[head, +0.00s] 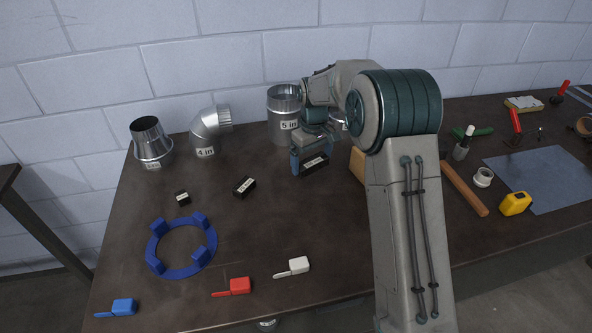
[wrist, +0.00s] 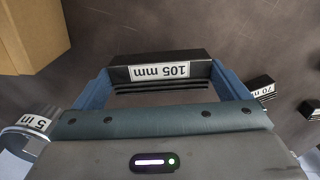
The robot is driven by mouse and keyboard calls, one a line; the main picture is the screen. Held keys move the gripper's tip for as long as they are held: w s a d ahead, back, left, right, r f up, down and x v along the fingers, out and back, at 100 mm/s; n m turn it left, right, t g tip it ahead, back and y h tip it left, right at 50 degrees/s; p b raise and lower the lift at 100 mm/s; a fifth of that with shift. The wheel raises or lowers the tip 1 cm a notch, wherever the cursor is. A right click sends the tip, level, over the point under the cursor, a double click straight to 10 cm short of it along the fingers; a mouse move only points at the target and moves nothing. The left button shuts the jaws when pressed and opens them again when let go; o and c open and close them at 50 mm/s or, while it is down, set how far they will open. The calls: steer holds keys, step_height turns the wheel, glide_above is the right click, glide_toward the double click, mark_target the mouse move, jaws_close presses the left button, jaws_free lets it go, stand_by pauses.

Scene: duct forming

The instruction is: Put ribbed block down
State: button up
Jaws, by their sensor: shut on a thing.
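A black ribbed block (wrist: 160,68) labelled 105 mm lies across the wrist view between the two blue fingers of my gripper (wrist: 160,84). The fingers are closed on its ends. In the head view the block (head: 314,166) is in my gripper (head: 311,160), over the back middle of the table, in front of the 5 in duct. I cannot tell whether its underside touches the table. Two smaller black blocks stand to its left: one marked 70 mm (wrist: 261,86), also in the head view (head: 244,187), and a smaller one (head: 183,198).
The 5 in duct (head: 284,105), the 4 in elbow (head: 207,136) and a metal reducer (head: 152,143) stand along the back. A tan box (head: 357,163) is close right of the block. A blue ring (head: 153,262) lies front left. Table (head: 285,225) is bare before the block.

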steer(key=a+f, duration=0.1)
steer(key=a, duration=0.2)
steer(key=w+a+f+p, duration=0.1)
steer(key=shift+w+a+f, duration=0.1)
steer(key=shift+a+f, duration=0.15)
steer(key=shift+f, duration=0.1)
steer(key=shift+f+p, duration=0.45)
steer(key=shift+f, duration=1.55)
